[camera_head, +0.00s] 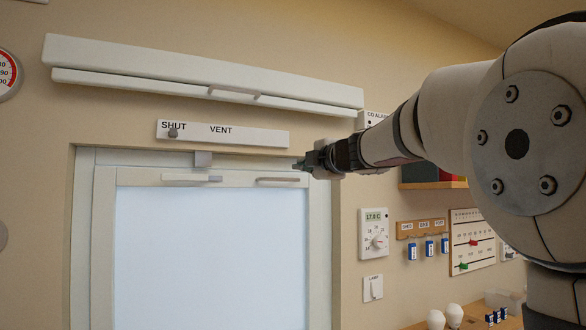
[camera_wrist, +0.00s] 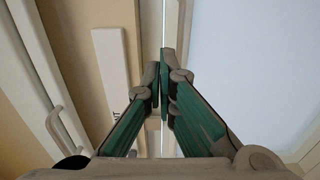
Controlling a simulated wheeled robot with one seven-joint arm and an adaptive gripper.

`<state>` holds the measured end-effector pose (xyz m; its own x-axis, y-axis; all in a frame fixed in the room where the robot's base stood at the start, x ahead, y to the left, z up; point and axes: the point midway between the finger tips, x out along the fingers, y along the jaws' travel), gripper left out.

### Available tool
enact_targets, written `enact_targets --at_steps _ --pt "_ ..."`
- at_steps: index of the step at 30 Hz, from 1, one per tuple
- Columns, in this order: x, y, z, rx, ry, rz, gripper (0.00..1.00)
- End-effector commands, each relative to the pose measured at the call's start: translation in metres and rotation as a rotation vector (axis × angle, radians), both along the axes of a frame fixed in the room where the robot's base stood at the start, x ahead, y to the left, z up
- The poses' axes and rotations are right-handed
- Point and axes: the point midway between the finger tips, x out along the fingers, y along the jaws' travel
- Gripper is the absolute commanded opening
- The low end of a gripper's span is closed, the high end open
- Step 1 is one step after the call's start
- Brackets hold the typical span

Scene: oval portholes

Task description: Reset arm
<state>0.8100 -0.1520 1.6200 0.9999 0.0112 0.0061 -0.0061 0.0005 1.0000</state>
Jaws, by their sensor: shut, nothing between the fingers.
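My gripper (camera_head: 300,165) is at the end of my arm, which reaches in from the right in the head view. It is in front of the top right corner of the window frame (camera_head: 324,230). In the wrist view my gripper (camera_wrist: 164,65) has its two green-padded fingers together at the tips, with nothing between them. The window edge runs behind the fingertips there. I cannot tell whether the tips touch the frame.
A SHUT/VENT plate (camera_head: 245,134) with a knob at SHUT is above the window. A long blind casing (camera_head: 200,75) with a handle is higher up. A thermostat (camera_head: 374,234), a light switch (camera_head: 372,288) and hanging blue tags (camera_head: 429,248) are at right.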

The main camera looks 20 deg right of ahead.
Motion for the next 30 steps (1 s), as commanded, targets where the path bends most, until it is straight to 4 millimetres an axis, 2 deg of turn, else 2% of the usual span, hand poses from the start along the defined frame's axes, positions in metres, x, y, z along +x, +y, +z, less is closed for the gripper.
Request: enact_targets --at_steps 3,6,14,17,20,23,26,30 --pt "-0.017 0.000 0.005 0.001 -0.001 0.001 0.00" --pt "-0.024 0.000 0.005 0.000 0.000 0.000 0.00" --pt "-0.029 -0.001 0.006 0.010 -0.003 -0.004 0.00" --pt "-0.038 -0.004 0.007 0.083 -0.022 -0.036 0.00" --pt "-0.059 -0.013 0.001 0.246 -0.045 -0.110 0.00" --pt "-0.090 -0.020 -0.022 0.470 -0.038 -0.218 0.00" --pt "-0.125 -0.016 -0.064 0.694 0.022 -0.330 0.00" --pt "-0.179 0.007 -0.140 0.957 0.174 -0.479 0.00"
